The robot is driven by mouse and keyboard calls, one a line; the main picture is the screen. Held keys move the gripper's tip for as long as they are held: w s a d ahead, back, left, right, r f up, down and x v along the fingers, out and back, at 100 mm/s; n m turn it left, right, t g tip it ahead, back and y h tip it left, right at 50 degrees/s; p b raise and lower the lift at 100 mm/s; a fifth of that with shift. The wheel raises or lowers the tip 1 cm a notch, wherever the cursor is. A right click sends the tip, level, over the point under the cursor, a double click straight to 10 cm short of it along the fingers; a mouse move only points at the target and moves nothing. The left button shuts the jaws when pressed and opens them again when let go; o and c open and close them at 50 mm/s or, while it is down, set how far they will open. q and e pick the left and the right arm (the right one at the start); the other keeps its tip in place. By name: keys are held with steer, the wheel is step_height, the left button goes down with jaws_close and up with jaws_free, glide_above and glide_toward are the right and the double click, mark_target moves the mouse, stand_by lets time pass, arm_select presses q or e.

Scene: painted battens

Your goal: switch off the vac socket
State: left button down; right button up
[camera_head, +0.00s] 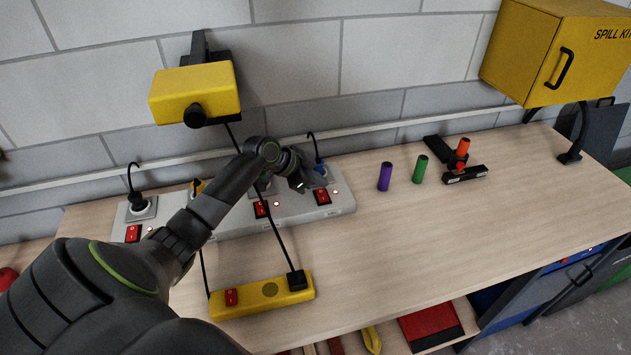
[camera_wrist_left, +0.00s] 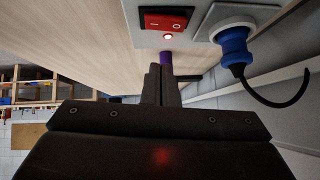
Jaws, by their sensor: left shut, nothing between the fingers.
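A long grey socket strip (camera_head: 235,225) lies on the bench along the wall, with several plugs and red rocker switches. Its right-end switch (camera_head: 322,196) has a lit indicator and a blue plug (camera_head: 320,172) behind it. My left gripper (camera_head: 302,183) is just left of that switch and plug in the head view. In the wrist view its fingers (camera_wrist_left: 161,85) are shut and empty, apart from the red switch (camera_wrist_left: 166,20). That switch's indicator glows, and the blue plug (camera_wrist_left: 234,48) sits beside it. Another red switch (camera_head: 261,209) is left of it. No vac label is readable.
A yellow power block (camera_head: 262,298) with a red switch lies at the front. A yellow spill kit (camera_head: 540,55) hangs at back right. The right bench surface is mostly clear.

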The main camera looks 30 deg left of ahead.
arm_select(q)
steer(key=b+v, duration=0.3)
steer(key=v, duration=0.7)
steer(key=shift+f, duration=0.1)
steer(key=shift+a, duration=0.1)
